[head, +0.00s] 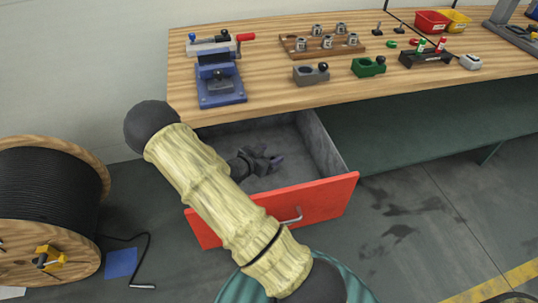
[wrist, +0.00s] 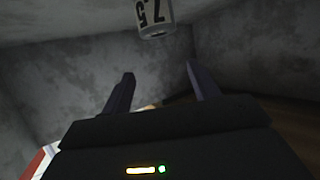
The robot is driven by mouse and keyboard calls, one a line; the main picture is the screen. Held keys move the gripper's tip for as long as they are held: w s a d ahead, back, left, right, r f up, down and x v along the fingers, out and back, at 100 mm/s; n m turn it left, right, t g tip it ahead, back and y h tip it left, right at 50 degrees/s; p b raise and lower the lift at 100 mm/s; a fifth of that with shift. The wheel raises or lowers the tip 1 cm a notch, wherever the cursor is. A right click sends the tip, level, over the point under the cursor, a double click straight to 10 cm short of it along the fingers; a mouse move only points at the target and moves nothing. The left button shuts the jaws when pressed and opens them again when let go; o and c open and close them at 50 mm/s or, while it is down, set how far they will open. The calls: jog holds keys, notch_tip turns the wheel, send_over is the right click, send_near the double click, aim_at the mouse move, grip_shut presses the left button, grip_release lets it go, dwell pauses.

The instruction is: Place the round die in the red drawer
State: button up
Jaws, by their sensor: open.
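The red drawer (head: 272,210) is pulled open under the workbench, with a grey interior and a metal handle on its front. My gripper (head: 266,157) is inside the drawer space, with its jaws open and empty. In the wrist view the open fingers (wrist: 160,82) point towards a small round die (wrist: 155,17) with a white label reading "7.5" upside down. The die is beyond the fingertips, apart from both, and cut off by the top edge. I cannot make it out inside the drawer in the head view, where my gripper and arm hide part of the interior.
The bench (head: 270,75) holds a blue fixture (head: 218,80), a wooden rack (head: 320,46) with several round metal pieces, a grey block (head: 311,74), a green block (head: 369,67) and a red bin (head: 432,21). A cable spool (head: 45,200) stands on the floor at left. Floor right of the drawer is clear.

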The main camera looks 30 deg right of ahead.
jog(key=p+v, duration=0.1)
jog(key=v, duration=1.1)
jog(key=shift+r+p, duration=0.35)
jog(key=shift+r, duration=0.1)
dwell(0.7)
